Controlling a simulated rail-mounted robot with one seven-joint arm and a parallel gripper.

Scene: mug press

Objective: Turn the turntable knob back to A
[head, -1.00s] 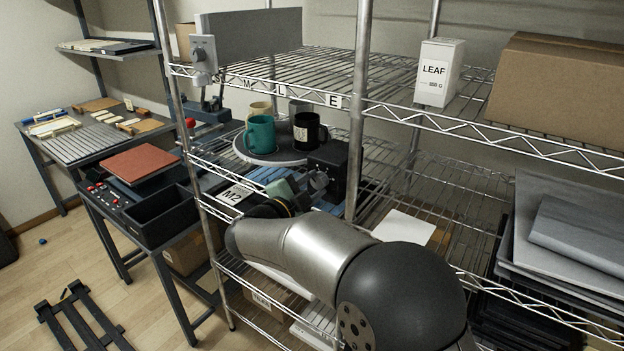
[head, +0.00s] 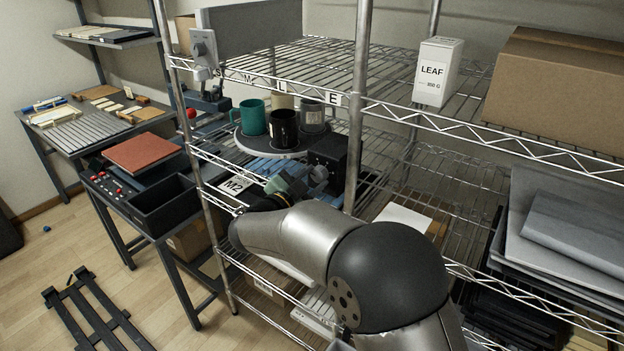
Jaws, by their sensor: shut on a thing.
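The turntable (head: 250,145) is a round grey disc on the middle shelf. On it stand a teal mug (head: 252,117) at left, a black mug (head: 284,131) in front, a grey mug (head: 311,119) at right and a cream mug (head: 284,101) behind. The grey turntable knob (head: 318,174) sits on the face of a black box (head: 330,153) at the disc's front right. My gripper (head: 304,183) is at the knob and shut on it. The fingertips are small here, and I cannot read the knob's letter or pointer.
A shelf post (head: 357,120) stands just right of the black box. The wire shelf edge with letter labels (head: 281,86) runs above the mugs. An M2 label (head: 234,186) is left of my gripper. A white LEAF box (head: 436,72) stands on the upper shelf.

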